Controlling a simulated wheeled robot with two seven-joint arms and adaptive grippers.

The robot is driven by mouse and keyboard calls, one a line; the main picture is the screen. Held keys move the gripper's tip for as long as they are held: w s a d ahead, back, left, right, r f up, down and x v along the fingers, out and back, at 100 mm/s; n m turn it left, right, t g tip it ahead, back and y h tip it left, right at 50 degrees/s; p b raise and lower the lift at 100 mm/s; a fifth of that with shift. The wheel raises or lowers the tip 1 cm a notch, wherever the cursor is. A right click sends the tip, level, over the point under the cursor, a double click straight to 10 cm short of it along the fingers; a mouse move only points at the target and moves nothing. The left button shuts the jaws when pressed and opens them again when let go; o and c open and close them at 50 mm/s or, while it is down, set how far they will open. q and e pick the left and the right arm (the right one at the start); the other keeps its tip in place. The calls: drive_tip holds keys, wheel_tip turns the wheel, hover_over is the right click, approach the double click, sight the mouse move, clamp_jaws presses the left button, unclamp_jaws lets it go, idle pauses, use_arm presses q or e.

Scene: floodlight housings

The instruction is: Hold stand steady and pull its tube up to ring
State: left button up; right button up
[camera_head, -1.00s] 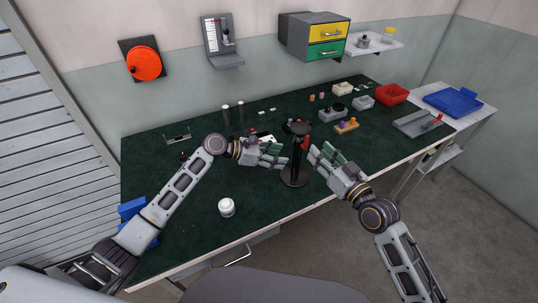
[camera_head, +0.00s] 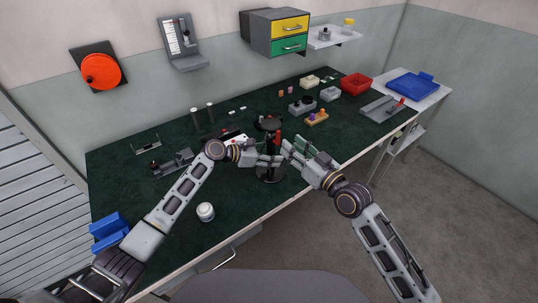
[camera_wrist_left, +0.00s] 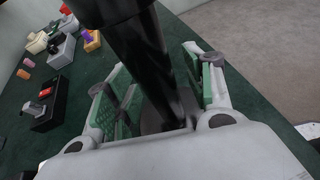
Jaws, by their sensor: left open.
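The black stand (camera_head: 269,175) has a round base, an upright column and a dark top, with a red part on its upper length. It stands upright near the bench's front edge. My left gripper (camera_head: 276,160) is at its lower column; in the left wrist view the open green-padded fingers (camera_wrist_left: 155,80) lie either side of the black column (camera_wrist_left: 140,45), with gaps visible. My right gripper (camera_head: 287,150) is open just right of the stand, its fingertips close to the column. Whether they touch it I cannot tell. The fingers hide part of the column, and I cannot pick out the ring.
A white jar (camera_head: 205,212) stands front left of the stand. Blue bins (camera_head: 108,228) are at the bench's left end. Small parts and a red bin (camera_head: 356,84) lie at the back right. The green bench top between jar and stand is clear.

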use_arm(q)
drive_tip(key=c, duration=0.3)
idle(0.6)
idle(0.4)
clamp_jaws()
idle(0.8)
